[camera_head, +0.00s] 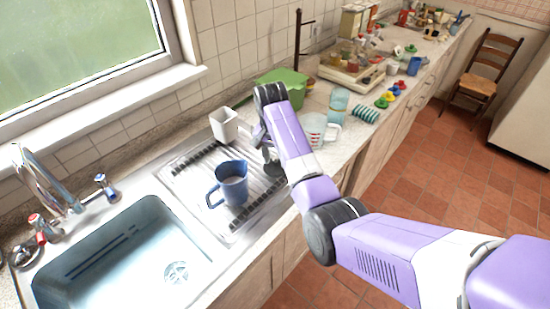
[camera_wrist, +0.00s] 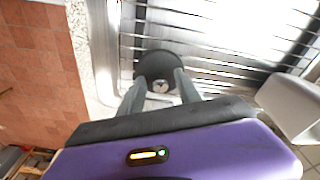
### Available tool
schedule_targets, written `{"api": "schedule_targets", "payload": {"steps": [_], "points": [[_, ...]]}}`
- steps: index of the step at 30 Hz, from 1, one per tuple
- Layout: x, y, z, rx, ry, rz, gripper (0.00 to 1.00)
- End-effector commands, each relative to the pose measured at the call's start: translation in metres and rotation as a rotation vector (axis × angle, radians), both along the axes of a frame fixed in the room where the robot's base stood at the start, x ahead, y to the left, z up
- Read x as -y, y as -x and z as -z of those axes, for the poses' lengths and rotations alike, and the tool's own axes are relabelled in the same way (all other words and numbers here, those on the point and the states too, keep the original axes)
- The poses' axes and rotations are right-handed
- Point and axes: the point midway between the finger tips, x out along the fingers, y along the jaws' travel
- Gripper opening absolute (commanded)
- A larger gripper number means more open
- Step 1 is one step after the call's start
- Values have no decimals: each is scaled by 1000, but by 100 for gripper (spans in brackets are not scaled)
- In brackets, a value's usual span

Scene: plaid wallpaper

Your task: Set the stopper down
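A dark round stopper (camera_wrist: 155,63) sits at the fingertips of my gripper (camera_wrist: 160,86) in the wrist view. The two grey fingers close in on it from both sides and appear to grip its small pale middle part. In the head view the stopper (camera_head: 272,168) is a small dark shape below my gripper (camera_head: 266,146), over the right part of the metal draining board (camera_head: 190,180). Part of the gripper is hidden behind my purple wrist there. I cannot tell whether the stopper touches the board.
A blue jug (camera_head: 233,187) stands on the board, left of the stopper. A white cup (camera_head: 224,125) stands behind. A glass measuring jug (camera_head: 314,130) is to the right and a green container (camera_head: 283,86) farther back. The sink (camera_head: 120,255) is at front left.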

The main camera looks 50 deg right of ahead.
Motion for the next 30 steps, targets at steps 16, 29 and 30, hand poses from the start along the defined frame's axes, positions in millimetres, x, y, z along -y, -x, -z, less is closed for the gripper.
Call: {"api": "schedule_targets", "payload": {"steps": [16, 29, 30], "points": [[-2, 0, -23, 4, 1, 0, 42], [-10, 1, -92, 9, 3, -1, 42], [-10, 1, -95, 8, 2, -2, 42]]}}
